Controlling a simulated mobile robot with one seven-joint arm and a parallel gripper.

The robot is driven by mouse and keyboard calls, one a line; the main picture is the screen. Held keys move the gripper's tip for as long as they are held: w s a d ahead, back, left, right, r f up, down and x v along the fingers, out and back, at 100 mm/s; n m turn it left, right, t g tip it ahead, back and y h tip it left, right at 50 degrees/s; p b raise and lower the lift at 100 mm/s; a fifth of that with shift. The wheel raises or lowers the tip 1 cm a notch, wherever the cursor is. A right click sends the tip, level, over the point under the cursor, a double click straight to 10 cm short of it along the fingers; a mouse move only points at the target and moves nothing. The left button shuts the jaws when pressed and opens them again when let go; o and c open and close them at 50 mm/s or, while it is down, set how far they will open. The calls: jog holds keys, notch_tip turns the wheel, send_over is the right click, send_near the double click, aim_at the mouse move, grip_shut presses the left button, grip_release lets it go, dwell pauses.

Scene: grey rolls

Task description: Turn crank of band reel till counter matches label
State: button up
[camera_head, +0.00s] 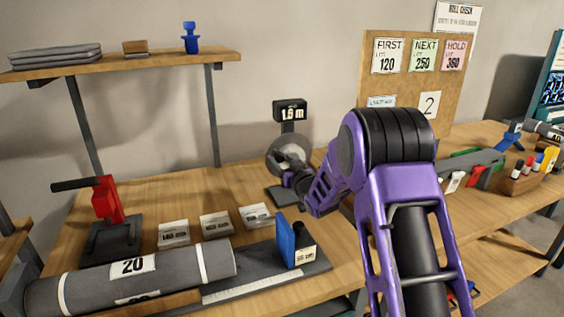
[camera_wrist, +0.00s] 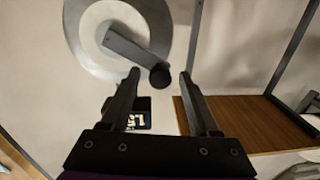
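The band reel (camera_head: 287,155) is a grey disc with a pale centre on a dark stand at the back of the bench. Its black counter (camera_head: 290,111) above reads about 1.6 m; the last digit is hard to read. In the wrist view the reel (camera_wrist: 85,40) fills the upper left, with a grey crank arm (camera_wrist: 130,45) ending in a black knob (camera_wrist: 160,76). My gripper (camera_wrist: 159,74) is open, its fingertips on either side of the knob with visible gaps. The counter (camera_wrist: 143,106) shows upside down, partly behind a finger. In the head view my arm hides part of the reel's surroundings.
A board (camera_head: 400,75) carries FIRST, NEXT and HOLD cards. A wooden holder (camera_head: 522,180) stands right.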

grip_shut()
dwell(1.2)
